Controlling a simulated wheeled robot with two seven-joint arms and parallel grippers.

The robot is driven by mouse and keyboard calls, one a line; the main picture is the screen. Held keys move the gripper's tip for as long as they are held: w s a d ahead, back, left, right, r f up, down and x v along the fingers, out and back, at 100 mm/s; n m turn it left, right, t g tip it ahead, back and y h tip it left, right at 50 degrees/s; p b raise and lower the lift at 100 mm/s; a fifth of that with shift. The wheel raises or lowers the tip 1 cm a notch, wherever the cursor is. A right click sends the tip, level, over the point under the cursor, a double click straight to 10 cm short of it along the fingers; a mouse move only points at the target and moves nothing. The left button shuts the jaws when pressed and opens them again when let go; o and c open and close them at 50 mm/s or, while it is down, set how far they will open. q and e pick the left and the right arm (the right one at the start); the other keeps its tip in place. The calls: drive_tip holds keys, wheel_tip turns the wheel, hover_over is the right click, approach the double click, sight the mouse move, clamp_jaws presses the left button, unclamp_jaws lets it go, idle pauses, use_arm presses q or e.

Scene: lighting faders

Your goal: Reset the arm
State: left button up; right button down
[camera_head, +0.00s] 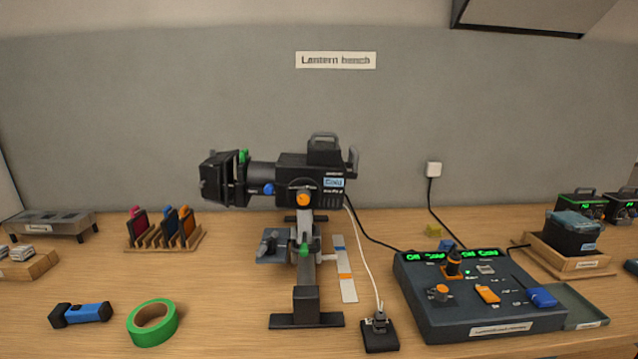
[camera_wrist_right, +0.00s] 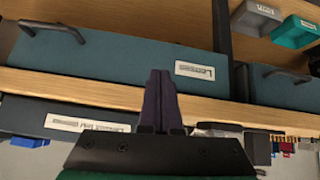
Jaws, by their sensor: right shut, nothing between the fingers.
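My right gripper (camera_wrist_right: 161,76) shows in the right wrist view, its two dark fingers together and nothing between them. It is in front of teal drawer fronts and a wooden edge, apart from the things on the bench as far as I can tell. Neither gripper nor arm shows in the head view. My left gripper is out of view. In the head view, a black lantern (camera_head: 305,170) stands on its stand, and a control console (camera_head: 475,315) with lit green displays sits to its right.
On the wooden bench (camera_head: 225,270) are a blue flashlight (camera_head: 85,313), green tape roll (camera_head: 152,322), filter rack (camera_head: 165,240), black plug block (camera_head: 380,335) and wooden tray (camera_head: 570,265). In the wrist view, a teal drawer front (camera_wrist_right: 110,65) has a dark handle (camera_wrist_right: 52,28).

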drive_tip(key=s+a+f+n+g, duration=0.1)
drive_tip(key=s+a+f+g, duration=0.45)
drive_tip(key=s+a, duration=0.45)
wheel_tip(320, 180, down, 24)
drive_tip(key=s, duration=0.3)
drive_tip(key=s+d+f+g, duration=0.2)
drive_tip(key=s+d+f, duration=0.1)
drive_tip(key=s+f, duration=1)
drive_tip(key=s, duration=0.2)
drive_tip(key=shift+s, duration=0.3)
drive_tip(key=shift+d, duration=0.1)
